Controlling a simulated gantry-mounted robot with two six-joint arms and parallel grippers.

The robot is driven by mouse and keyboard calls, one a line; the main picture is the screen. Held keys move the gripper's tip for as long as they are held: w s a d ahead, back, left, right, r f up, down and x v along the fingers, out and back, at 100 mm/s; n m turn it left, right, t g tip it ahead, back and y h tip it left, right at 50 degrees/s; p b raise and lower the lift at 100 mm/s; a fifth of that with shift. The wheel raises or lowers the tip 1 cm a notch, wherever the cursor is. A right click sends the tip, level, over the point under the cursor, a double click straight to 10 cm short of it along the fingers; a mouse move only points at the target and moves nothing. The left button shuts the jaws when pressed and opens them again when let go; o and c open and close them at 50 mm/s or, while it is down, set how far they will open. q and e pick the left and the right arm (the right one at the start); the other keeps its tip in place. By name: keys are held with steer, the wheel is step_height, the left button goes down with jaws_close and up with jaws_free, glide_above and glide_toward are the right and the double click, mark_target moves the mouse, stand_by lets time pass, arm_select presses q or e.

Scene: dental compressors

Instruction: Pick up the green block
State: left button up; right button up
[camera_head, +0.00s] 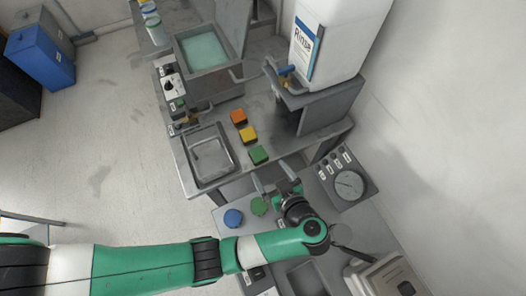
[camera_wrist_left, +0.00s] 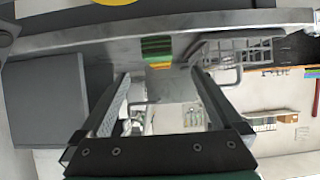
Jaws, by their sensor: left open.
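The green block (camera_head: 258,154) sits on the grey counter near its front edge, at the end of a short row with a yellow block (camera_head: 248,135) and an orange block (camera_head: 239,117). My left gripper (camera_head: 270,182) is open and empty, just in front of the counter edge and apart from the green block. In the left wrist view the green block (camera_wrist_left: 157,46) shows ahead, between and beyond the open fingers of the left gripper (camera_wrist_left: 160,76). My right gripper is not in view.
A metal tray (camera_head: 233,165) lies left of the blocks. A grey stand with a white Rinse container (camera_head: 345,45) rises behind right. A basin (camera_head: 236,83) stands at the back. Blue (camera_head: 233,218) and green (camera_head: 259,206) round lids are near my left gripper, with a gauge panel (camera_head: 366,184) to its right.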

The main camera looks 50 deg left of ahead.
mark_target(258, 154)
arm_select(q)
steer(key=b+x, duration=0.1)
steer(key=x, duration=0.3)
steer(key=shift+w+a+f, duration=0.1)
steer(key=shift+a+f, duration=0.15)
steer(key=shift+a, duration=0.05)
steer(key=shift+w+a, duration=0.1)
steer(key=b+x, duration=0.3)
steer(key=x, duration=0.2)
steer(key=shift+a+r, duration=0.15)
steer(key=shift+r, duration=0.1)
jaws_close()
